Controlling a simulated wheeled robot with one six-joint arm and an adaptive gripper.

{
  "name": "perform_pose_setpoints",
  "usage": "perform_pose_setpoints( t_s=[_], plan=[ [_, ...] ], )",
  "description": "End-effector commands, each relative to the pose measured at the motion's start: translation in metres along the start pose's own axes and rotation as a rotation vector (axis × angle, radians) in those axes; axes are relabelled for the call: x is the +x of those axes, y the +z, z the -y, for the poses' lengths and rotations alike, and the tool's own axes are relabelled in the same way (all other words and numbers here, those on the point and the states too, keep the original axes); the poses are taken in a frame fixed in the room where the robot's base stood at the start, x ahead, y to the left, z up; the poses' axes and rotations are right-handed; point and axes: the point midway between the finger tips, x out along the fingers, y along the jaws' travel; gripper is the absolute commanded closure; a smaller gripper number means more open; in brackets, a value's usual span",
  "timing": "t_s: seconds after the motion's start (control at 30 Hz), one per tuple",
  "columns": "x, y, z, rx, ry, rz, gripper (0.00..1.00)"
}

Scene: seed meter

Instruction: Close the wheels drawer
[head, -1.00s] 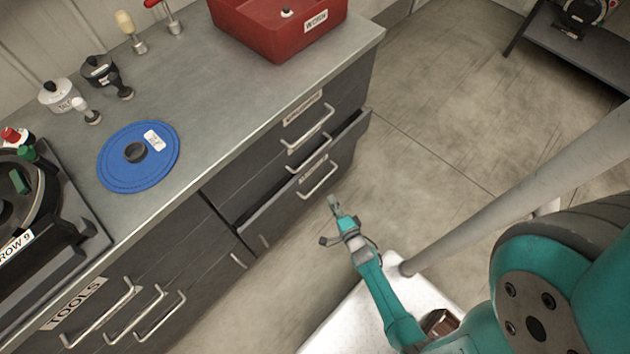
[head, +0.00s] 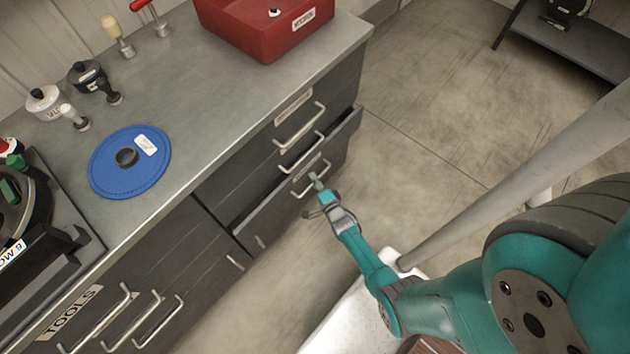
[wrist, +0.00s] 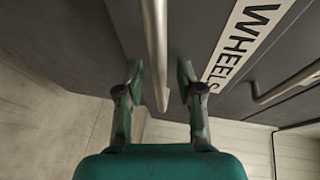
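The wheels drawer (head: 342,150) is a dark drawer in the cabinet under the counter, and it stands pulled out. Its "WHEELS" label (wrist: 236,42) shows in the wrist view beside its metal bar handle (wrist: 155,45). My gripper (head: 314,184) is at this drawer's handle in the head view. In the wrist view my gripper (wrist: 161,82) is open, with one finger on each side of the handle bar. The fingertips are close to the drawer front; I cannot tell whether they touch it.
Other closed drawers with bar handles are above and to the left, including one marked "TOOLS" (head: 70,312). The counter (head: 215,100) holds a red bin (head: 265,30) and a blue disc (head: 130,175). The floor (head: 430,130) to the right is clear.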

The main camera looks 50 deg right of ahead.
Motion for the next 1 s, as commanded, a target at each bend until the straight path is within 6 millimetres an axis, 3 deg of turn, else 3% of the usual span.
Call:
perform_pose_setpoints(
  t_s=[0.17, 0.33, 0.63, 1.0],
  plan=[
    [0.0, 0.0, 0.0, 0.0, 0.0, 0.0, 0.63],
    [0.0, 0.0, 0.0, 0.0, 0.0, 0.0, 1.0],
    [0.002, 0.001, 0.001, 0.0, 0.0, 0.0, 1.0],
    [0.037, 0.016, 0.008, 0.0, 0.002, 0.001, 1.0]
  ],
)
